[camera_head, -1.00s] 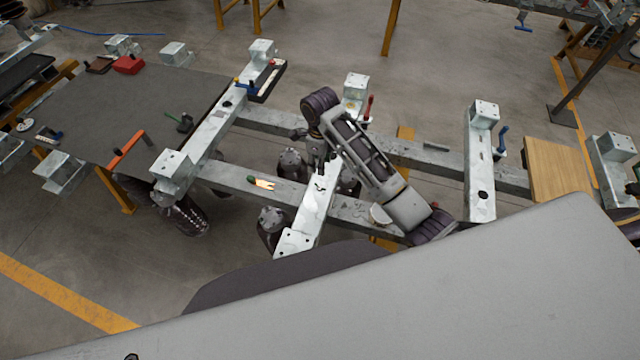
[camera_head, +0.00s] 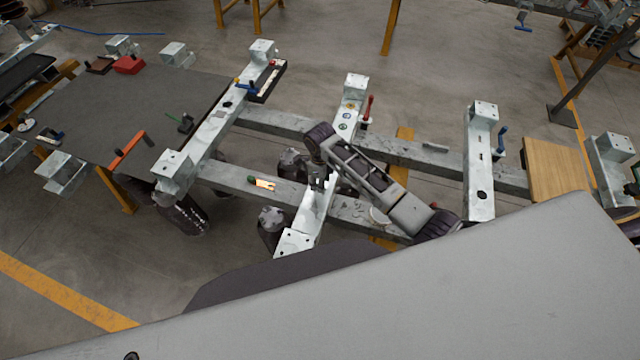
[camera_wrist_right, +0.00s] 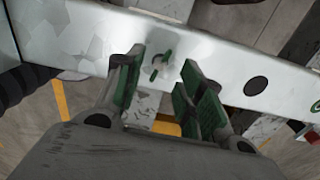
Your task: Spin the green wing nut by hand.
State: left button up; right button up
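The green wing nut (camera_wrist_right: 157,66) sits on the face of a pale metal beam (camera_wrist_right: 85,35) in the right wrist view. It has a green wing and a dark stud, and it appears tilted. My right gripper (camera_wrist_right: 163,60) is open, with green-padded fingers on either side of the nut. Whether the pads touch it I cannot tell. In the head view the right gripper (camera_head: 318,184) is at the middle crossbar (camera_head: 300,228), and the nut cannot be made out there. My left gripper is not in view.
A red-handled tool (camera_head: 369,108) stands beside the middle crossbar. A green-ended tool (camera_head: 262,184) lies on the front rail. A grey table (camera_head: 130,95) is at left, and a wooden board (camera_head: 557,168) at right. Dark holes (camera_wrist_right: 256,86) mark the beam.

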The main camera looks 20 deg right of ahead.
jog(key=shift+f, duration=1.25)
grip_shut()
